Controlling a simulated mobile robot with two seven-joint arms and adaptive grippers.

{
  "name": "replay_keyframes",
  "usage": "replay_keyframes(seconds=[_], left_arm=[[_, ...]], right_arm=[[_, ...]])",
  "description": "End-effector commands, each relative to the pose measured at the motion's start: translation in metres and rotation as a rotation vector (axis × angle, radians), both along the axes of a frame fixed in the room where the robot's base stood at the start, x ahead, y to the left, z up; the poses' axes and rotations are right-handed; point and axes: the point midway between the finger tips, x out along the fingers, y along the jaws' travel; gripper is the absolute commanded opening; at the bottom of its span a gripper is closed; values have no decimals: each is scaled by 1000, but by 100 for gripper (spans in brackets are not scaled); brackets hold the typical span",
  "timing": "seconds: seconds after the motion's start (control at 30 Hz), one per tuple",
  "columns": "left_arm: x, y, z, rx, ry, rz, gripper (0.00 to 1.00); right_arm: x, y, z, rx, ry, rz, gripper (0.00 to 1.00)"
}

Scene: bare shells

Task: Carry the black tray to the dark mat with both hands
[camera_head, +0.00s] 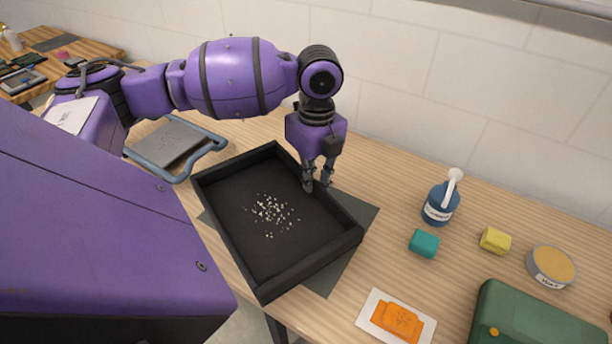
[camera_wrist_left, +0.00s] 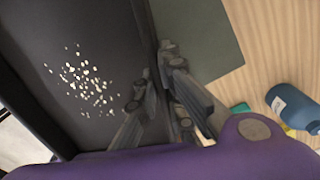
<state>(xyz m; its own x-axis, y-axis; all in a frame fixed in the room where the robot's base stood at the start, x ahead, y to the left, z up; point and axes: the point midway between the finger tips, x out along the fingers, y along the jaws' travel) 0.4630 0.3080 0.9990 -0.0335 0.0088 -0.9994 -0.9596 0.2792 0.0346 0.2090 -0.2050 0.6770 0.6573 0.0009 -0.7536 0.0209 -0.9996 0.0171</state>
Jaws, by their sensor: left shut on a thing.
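The black tray (camera_head: 240,235) is a shallow open box with small white bits inside. It lies over the dark mat (camera_head: 362,216), whose edges show at its right and left sides; I cannot tell whether it touches the mat. Its near corner reaches past the table's front edge. My left gripper (camera_head: 317,185) is shut on the tray's far right wall, with one finger inside and one outside. The left wrist view shows the fingers (camera_wrist_left: 158,100) astride this wall, with the mat (camera_wrist_left: 205,38) beyond it. My right gripper is not in view.
A blue pump bottle (camera_head: 440,203), a teal block (camera_head: 424,243), a yellow block (camera_head: 495,241), a round tin (camera_head: 551,266), a green case (camera_head: 530,322) and an orange packet on a white sheet (camera_head: 397,319) stand to the right. A blue-rimmed grey tray (camera_head: 170,146) lies behind left.

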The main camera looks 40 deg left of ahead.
Motion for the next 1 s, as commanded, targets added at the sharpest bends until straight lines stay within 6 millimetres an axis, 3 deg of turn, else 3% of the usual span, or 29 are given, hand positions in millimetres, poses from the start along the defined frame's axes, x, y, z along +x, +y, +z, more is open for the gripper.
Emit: replay_keyframes(seconds=[0.2, 0.4, 0.77, 1.0], left_arm=[[42, 14, -22, -1, 0, 4, 0], [66, 22, -53, -1, 0, 3, 0], [82, 28, -72, 0, -2, 2, 0], [83, 29, -100, 1, -2, 2, 0]], right_arm=[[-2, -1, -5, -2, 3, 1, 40], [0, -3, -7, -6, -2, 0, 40], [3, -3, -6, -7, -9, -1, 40], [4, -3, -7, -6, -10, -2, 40]])
